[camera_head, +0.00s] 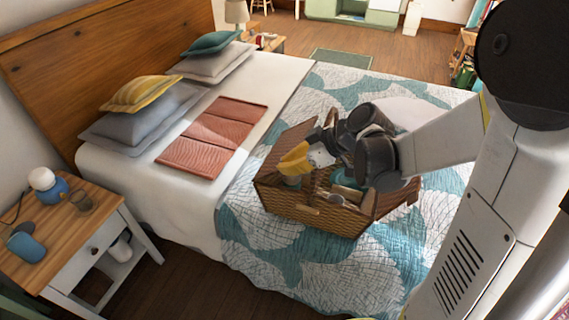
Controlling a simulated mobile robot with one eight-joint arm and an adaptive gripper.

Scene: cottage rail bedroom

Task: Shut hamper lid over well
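A brown wicker hamper (310,214) stands on the patterned quilt, with several items inside its well. A flat wicker lid panel (284,146) is raised at the hamper's left back side, tilted up and partly hidden by my gripper. Another wicker panel (398,200) shows at the right end, partly behind my arm. My gripper (318,155) is over the hamper's left part, close to the raised panel. Its fingers are small and overlap a yellow item (296,160), so I cannot tell whether they touch anything or are open.
The hamper sits on a bed with a blue-and-white quilt (290,255). Folded pink cloth (215,135) and pillows (150,105) lie to the left. A nightstand (80,235) with a lamp and mug stands at lower left. The quilt in front of the hamper is clear.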

